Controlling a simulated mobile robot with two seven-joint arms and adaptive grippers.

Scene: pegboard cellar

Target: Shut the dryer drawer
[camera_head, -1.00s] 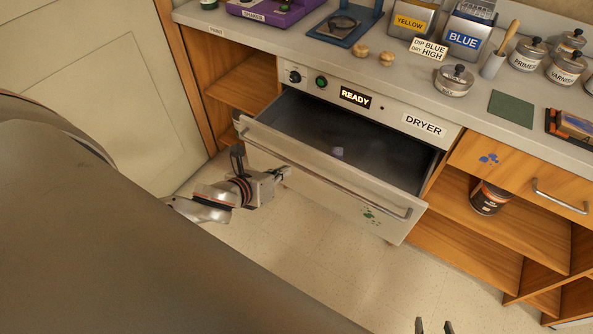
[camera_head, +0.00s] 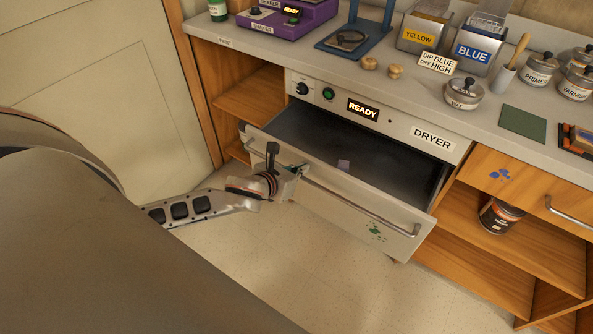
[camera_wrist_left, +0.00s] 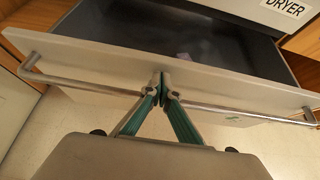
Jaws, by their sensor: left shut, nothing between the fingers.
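The dryer drawer (camera_head: 340,186) is pulled well out below the dryer's control panel (camera_head: 372,111). Its pale front has a long bar handle and a green splash mark. A small pale purple item (camera_head: 344,165) lies inside the dark drawer. My left gripper (camera_head: 304,171) is shut and empty at the outer side of the drawer front, left of its middle. In the left wrist view the closed fingertips (camera_wrist_left: 162,86) are at the handle bar (camera_wrist_left: 232,109), close against the front; I cannot tell whether they touch. My right gripper is out of view.
The counter above holds a purple shaker (camera_head: 285,15), a blue stand (camera_head: 350,40), yellow and blue bins, knobs and lidded pots. Wooden shelves (camera_head: 480,240) with a dark can (camera_head: 500,216) stand right of the drawer. The floor in front is clear.

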